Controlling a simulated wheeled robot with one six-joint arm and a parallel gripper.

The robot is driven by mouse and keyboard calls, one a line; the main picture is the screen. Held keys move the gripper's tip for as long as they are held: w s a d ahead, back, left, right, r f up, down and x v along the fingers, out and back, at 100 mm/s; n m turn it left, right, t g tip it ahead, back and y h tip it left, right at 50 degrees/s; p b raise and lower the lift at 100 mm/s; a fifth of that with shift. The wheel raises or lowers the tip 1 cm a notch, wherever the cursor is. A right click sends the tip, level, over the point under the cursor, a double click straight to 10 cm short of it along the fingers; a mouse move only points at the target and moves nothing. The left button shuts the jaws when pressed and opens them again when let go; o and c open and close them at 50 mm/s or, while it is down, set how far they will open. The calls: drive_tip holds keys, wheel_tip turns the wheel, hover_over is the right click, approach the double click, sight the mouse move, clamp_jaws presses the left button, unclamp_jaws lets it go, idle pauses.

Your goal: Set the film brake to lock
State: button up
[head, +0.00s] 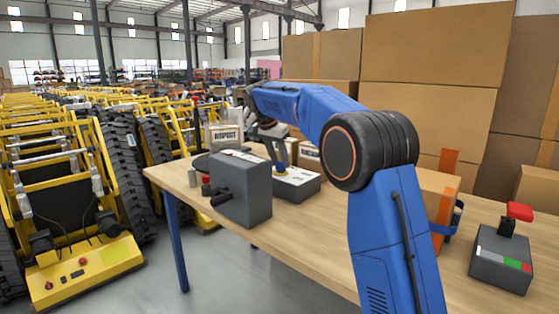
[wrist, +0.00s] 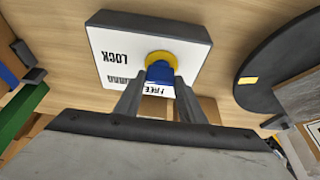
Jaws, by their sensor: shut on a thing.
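The film brake appears to be the low dark box with a white top plate (head: 297,180), standing on the wooden table. It also shows in the wrist view (wrist: 112,62), with LOCK and FREE readable upside down and another word partly readable. A yellow round base with a blue knob (wrist: 158,72) rises from the plate; the blue part lies on the FREE side, nearest the gripper. My gripper (wrist: 159,79) is shut on the blue knob, one finger on each side. In the head view my gripper (head: 280,158) reaches down to the box; its fingertips are small there.
A grey box with a dark side handle (head: 245,190) stands in front of the brake. A black disc (wrist: 268,82) lies beside it. Cardboard boxes (head: 430,85) stack behind; yellow carriers (head: 75,185) stand left.

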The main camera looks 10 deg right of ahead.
idle(0.4)
drive_tip(key=o, duration=1)
drive_tip(key=shift+o, duration=0.2)
drive_tip(key=v, duration=1.7)
drive_tip(key=shift+r, duration=0.2)
drive_tip(key=shift+a, duration=0.1)
